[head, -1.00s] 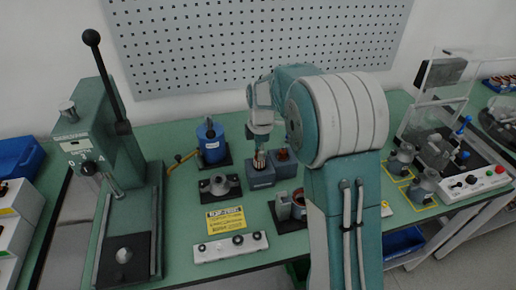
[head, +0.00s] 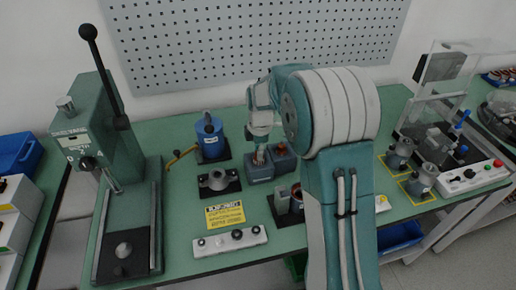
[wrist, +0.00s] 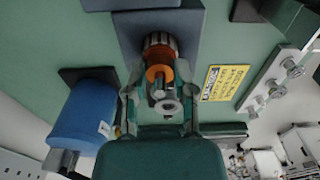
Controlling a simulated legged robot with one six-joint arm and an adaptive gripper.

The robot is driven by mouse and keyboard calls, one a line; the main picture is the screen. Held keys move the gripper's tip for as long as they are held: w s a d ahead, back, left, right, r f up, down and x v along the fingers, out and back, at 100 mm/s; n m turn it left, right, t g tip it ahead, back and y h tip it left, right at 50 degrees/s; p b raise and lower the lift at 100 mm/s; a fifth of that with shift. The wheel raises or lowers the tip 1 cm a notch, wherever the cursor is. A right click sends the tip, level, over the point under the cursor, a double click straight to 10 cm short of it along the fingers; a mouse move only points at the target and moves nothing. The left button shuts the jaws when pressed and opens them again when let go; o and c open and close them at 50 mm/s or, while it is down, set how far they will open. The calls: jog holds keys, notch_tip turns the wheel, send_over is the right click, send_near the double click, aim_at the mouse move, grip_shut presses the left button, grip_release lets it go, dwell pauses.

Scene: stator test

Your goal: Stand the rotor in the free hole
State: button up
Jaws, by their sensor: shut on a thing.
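The rotor (wrist: 160,72), with copper-orange windings and a grey ribbed core, is between the fingers of my gripper (wrist: 160,100) in the wrist view. My gripper is shut on it. In the head view the rotor (head: 260,157) is small and roughly upright, just below my gripper (head: 261,149) and over the left part of a blue-grey block (head: 259,174). The right part of the block (head: 285,164) bears a reddish-brown piece. In the wrist view the rotor's far end meets the dark block (wrist: 128,30). The hole is hidden, so I cannot tell how deep the rotor sits.
A blue cylinder (head: 210,139) stands left of the block. A grey round part on a black plate (head: 218,182), a yellow sign (head: 225,215) and a white knob panel (head: 230,242) lie in front. A green lever press (head: 90,130) stands at far left.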

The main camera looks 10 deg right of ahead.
jog(key=shift+f, duration=0.15)
jog(key=o, duration=1)
notch_tip(320, 180, up, 12)
jog(key=shift+d, duration=0.2)
dwell(0.5)
jog(key=s+r+m+t, duration=0.2)
jog(key=s+r+m, duration=0.2)
jog(key=s+m, duration=0.5)
jog(key=s+r+m+t, duration=0.2)
jog(key=s+r+m, duration=0.2)
jog(key=s, duration=0.8)
jog(key=s+f+m+t, duration=0.1)
jog(key=s+f+m, duration=0.1)
jog(key=s+m, duration=0.3)
jog(key=s, duration=0.3)
jog(key=shift+a+f+t, duration=0.2)
jog(key=shift+t, duration=0.1)
